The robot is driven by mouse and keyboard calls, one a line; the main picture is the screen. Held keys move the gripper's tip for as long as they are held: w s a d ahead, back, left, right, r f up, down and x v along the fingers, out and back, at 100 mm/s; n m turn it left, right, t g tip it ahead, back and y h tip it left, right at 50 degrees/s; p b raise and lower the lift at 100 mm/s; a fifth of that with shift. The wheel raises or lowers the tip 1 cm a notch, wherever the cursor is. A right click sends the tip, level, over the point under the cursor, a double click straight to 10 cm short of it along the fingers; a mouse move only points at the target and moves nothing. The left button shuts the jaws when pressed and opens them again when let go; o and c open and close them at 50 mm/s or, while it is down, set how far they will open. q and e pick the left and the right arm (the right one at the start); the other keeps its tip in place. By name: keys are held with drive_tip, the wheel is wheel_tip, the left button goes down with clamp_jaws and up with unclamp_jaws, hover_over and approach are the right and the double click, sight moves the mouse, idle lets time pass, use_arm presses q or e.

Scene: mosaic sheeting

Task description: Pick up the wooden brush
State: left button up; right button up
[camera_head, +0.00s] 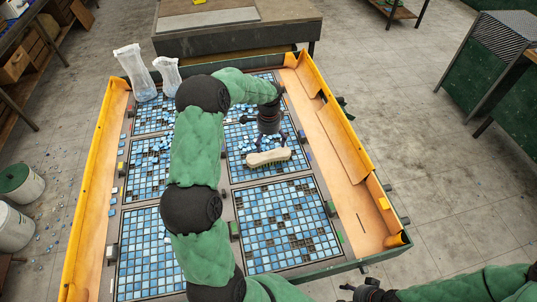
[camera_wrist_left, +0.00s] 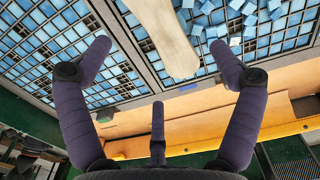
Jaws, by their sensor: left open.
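The wooden brush (camera_head: 269,157) lies on the mosaic sheeting in the right-hand column of panels, pale wood with its long side roughly left to right. My left gripper (camera_head: 270,138) is just above and behind it, pointing down. In the left wrist view the brush (camera_wrist_left: 162,32) extends from the top edge to between the open fingers of the left gripper (camera_wrist_left: 160,48), with nothing held. Whether a finger touches the brush cannot be told. My right gripper (camera_head: 362,292) shows only partly at the bottom edge, apart from the brush; its jaws are unclear.
Blue tile panels (camera_head: 288,222) fill the table inside raised orange side boards (camera_head: 335,145). Loose blue tiles (camera_head: 240,138) lie in heaps near the brush. Two clear bags (camera_head: 135,72) stand at the back left. White buckets (camera_head: 14,228) stand on the floor at left.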

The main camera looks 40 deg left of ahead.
sight(269, 157)
use_arm(q)
wheel_tip(269, 157, down, 10)
drive_tip(key=shift+d+f+b, duration=0.15)
drive_tip(key=shift+f+b, duration=0.05)
drive_tip(key=shift+b, duration=0.4)
drive_tip(key=c, duration=1.3)
